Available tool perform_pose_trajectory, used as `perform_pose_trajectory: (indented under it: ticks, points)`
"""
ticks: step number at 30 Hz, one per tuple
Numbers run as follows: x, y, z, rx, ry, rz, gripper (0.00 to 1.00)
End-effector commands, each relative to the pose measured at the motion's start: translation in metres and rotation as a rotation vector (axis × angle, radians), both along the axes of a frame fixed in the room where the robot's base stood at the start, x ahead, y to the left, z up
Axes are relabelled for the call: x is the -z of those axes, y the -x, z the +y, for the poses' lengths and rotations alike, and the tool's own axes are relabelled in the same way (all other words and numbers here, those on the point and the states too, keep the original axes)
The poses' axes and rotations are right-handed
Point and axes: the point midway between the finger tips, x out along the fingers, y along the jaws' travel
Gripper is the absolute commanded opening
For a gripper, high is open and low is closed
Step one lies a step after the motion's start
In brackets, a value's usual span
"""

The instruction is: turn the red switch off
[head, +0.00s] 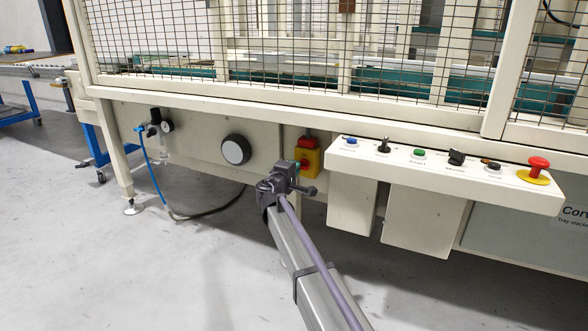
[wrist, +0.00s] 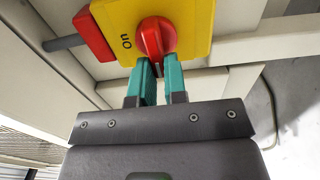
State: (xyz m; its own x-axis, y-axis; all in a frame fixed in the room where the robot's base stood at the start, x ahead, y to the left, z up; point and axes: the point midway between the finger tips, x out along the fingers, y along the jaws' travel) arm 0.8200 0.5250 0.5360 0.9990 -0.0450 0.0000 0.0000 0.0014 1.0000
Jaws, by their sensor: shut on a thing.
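The red switch (wrist: 156,36) is a round red knob on a yellow plate (wrist: 192,20) at the top of the wrist view. The word "On" shows rotated beside the knob. My gripper (wrist: 159,68) has its two teal fingers shut on the lower part of the knob. In the head view, the yellow switch box (head: 313,158) is on the cream machine front, and my gripper (head: 296,167) reaches it from below left. The knob is mostly hidden there.
A red block (wrist: 95,36) with a grey pipe sits beside the yellow plate. A control panel (head: 440,175) with several buttons and a red emergency stop (head: 538,165) juts out to the right. Floor is clear in front.

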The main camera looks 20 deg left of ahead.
Motion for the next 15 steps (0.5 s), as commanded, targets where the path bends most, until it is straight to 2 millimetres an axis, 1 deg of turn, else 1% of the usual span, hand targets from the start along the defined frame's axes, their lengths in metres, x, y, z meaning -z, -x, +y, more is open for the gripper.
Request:
perform_pose_trajectory:
  ticks: [14,15]
  points:
    - [0.0004,0.0006,-0.0004,0.001,0.015,0.001,0.0]
    - [0.0004,0.0006,-0.0003,0.001,0.015,0.001,0.16]
